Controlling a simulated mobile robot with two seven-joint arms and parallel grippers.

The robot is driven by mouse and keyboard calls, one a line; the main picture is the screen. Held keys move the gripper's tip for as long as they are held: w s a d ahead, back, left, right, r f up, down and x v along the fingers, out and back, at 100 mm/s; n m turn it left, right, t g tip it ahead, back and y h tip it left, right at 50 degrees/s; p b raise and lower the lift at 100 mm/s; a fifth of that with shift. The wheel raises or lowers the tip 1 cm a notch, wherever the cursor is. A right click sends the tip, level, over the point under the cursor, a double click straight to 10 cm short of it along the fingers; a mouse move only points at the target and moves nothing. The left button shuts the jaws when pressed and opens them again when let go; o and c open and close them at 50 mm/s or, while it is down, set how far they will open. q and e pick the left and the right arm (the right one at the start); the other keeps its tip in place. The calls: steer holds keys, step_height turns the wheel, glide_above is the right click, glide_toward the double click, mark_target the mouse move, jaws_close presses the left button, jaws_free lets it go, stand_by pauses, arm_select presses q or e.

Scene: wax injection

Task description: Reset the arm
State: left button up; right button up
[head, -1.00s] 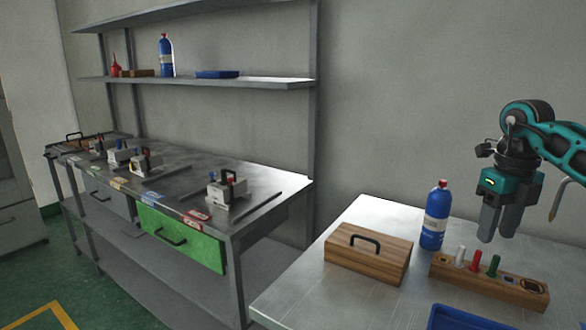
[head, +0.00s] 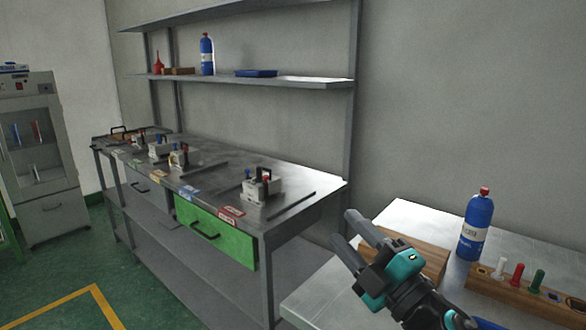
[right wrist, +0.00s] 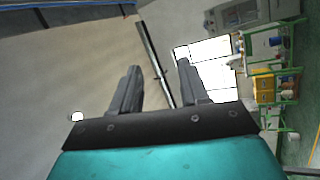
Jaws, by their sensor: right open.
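My right gripper (head: 353,241) shows in the head view at the lower right, raised above the left part of the near metal table (head: 425,218). Its two grey fingers are apart and point up and to the left. In the right wrist view the fingers (right wrist: 157,85) are open with nothing between them, and wall and room lie beyond. My left gripper is in neither view.
On the near table, a wooden box (head: 428,257) is partly hidden behind my right gripper. A blue bottle (head: 475,228) and a wooden rack (head: 505,288) with small coloured pegs stand right of it. A long workbench (head: 222,170) with a green drawer (head: 214,232) stands left. A cabinet (head: 40,150) stands far left.

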steer(key=s+d+f+m+g+h, duration=0.3)
steer(key=s+d+f+m+h, duration=0.2)
steer(key=f+m+h, duration=0.3)
steer(key=s+d+f+m+g+h, duration=0.2)
steer(key=s+d+f+m+h, duration=0.3)
steer(key=f+m, duration=0.4)
steer(key=s+f+m+g, duration=0.1)
steer(key=s+f+g, duration=0.2)
steer(key=s, duration=0.3)
steer(key=s+d+f+m+g, duration=0.1)
steer(key=s+f+g, duration=0.2)
steer(key=s, duration=0.3)
steer(key=s+f+m+g, duration=0.1)
steer(key=s+f+g, duration=0.2)
steer(key=s, duration=0.3)
steer(key=w+a+f+t+y, duration=0.2)
steer(key=w+f+t, duration=0.5)
steer(key=w+f, duration=0.1)
steer(key=shift+a+f+n, duration=0.3)
steer(key=shift+f, duration=0.25)
